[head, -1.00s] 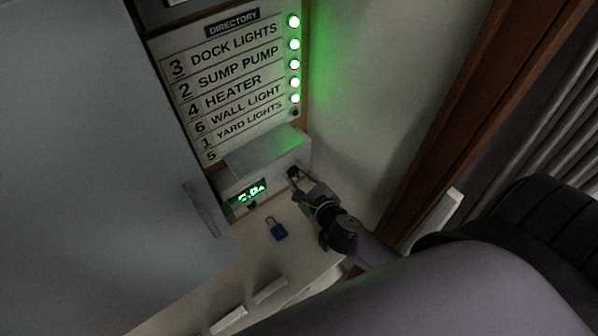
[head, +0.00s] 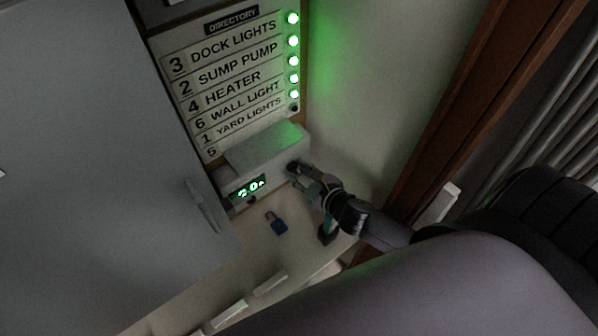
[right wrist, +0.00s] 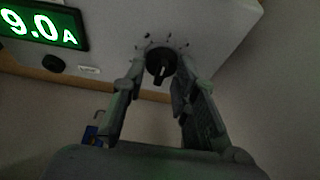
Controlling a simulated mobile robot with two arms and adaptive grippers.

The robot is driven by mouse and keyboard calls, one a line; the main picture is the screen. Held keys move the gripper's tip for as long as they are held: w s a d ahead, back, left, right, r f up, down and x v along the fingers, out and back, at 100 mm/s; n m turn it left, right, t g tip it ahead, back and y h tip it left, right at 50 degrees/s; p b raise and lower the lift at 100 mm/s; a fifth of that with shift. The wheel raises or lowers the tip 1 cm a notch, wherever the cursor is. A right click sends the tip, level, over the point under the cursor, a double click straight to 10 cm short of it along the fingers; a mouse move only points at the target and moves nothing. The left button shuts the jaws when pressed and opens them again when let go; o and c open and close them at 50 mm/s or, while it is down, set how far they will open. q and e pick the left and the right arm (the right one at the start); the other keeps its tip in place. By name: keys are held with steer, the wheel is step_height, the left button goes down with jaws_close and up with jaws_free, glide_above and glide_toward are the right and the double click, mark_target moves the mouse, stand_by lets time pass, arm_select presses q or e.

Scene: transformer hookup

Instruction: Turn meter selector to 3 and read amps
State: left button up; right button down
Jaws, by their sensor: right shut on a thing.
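The meter (head: 268,150) is a pale box below the directory board, with a green lit display (head: 249,187) on its front. In the right wrist view the display (right wrist: 40,27) reads 9.0 A. The selector knob (right wrist: 160,64) is round and black, with small marks around it and a light pointer line toward the picture's bottom; the mark numbers are too small to read. My right gripper (head: 299,174) is at the knob. In the wrist view its fingers (right wrist: 158,82) lie on either side of the knob, shut on it. My left gripper is out of view.
A grey door (head: 95,150) stands close on the left. The directory board (head: 228,75) has several lit green lamps. A brown wooden frame (head: 450,110) rises at the right.

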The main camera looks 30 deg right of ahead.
steer(key=c, duration=1.3)
jaws_free()
steer(key=v, duration=1.2)
steer(key=shift+f, duration=0.1)
steer(key=shift+s, duration=0.1)
